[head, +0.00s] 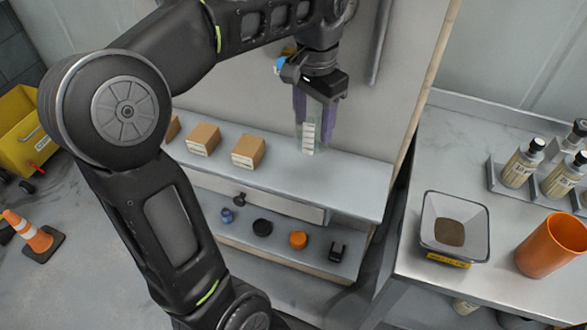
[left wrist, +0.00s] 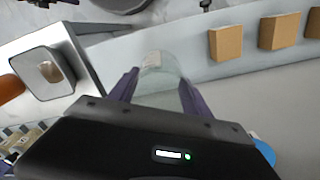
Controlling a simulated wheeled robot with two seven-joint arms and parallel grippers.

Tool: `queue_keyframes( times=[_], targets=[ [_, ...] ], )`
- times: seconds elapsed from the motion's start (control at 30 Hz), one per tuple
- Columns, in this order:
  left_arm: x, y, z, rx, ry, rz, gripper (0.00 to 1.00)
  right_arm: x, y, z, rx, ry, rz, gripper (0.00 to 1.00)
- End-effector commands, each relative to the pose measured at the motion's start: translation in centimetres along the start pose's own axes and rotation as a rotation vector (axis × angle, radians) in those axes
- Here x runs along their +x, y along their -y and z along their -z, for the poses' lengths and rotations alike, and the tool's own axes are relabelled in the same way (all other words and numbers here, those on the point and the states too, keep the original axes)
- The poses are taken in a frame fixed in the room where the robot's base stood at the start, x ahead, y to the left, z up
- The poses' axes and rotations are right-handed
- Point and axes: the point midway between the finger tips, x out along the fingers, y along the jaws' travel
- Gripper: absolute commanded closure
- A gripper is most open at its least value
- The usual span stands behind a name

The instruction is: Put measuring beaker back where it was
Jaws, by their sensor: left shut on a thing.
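The measuring beaker (head: 308,137) is clear, with a white scale label. It is upright between the purple fingers of my left gripper (head: 315,115), which is shut on it. The beaker is at the right part of the grey shelf top (head: 345,182), right of the cardboard boxes; I cannot tell if its base touches the shelf. In the left wrist view the beaker (left wrist: 160,80) shows between the two fingers (left wrist: 155,90), with the shelf behind it. My right gripper is not in view.
Small cardboard boxes (head: 249,151) stand left of the beaker. A lower shelf holds an orange knob (head: 298,240) and small dark parts. At right, a bench (head: 410,260) carries a square tray (head: 455,228), an orange cup (head: 552,246) and bottles (head: 521,163). The shelf's right end is clear.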

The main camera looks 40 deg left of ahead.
Motion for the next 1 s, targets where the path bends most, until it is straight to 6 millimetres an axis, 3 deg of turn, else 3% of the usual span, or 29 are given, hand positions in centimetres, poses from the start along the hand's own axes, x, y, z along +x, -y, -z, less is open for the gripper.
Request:
queue_keyframes(
  times=[0.5,0.83,1.0],
  targets=[
    [0.3,-0.1,-0.2,0.05,0.001,-0.001,0.84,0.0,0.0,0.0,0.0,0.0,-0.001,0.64],
    [5.3,-0.1,-0.3,0.048,0.003,-0.001,0.84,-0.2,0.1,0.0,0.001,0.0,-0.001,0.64],
    [6.4,0.0,-0.2,0.048,0.0,0.0,0.84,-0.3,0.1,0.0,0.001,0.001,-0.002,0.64]
  ],
)
